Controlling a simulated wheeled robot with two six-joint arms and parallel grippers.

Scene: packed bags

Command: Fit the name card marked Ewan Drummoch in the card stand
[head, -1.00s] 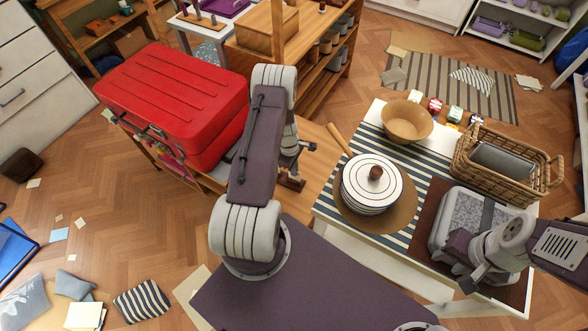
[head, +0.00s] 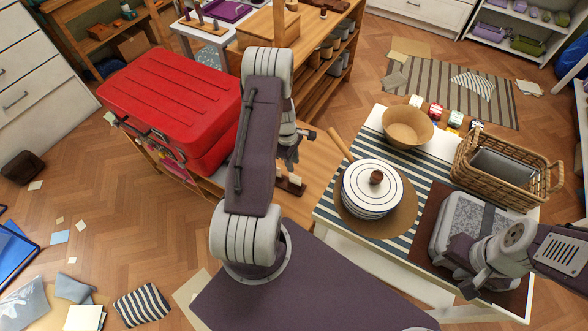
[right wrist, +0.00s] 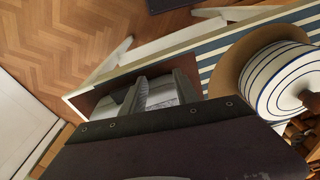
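A small dark-brown wooden stand (head: 289,187) is on the light wooden top beside the red case in the head view. A small pale piece (head: 295,179), possibly the name card, shows at the stand; no writing is readable, and I cannot tell whether it sits in a slot. My right gripper (head: 472,280) is over the grey bag on the white table. Its fingers stand apart in the right wrist view (right wrist: 160,92).
A large red case (head: 170,105) stands left of my left arm. The white table holds stacked striped plates (head: 361,190), a wooden bowl (head: 407,122), a wicker basket (head: 462,165) and the grey bag (head: 455,217). Wooden shelves (head: 335,55) rise behind.

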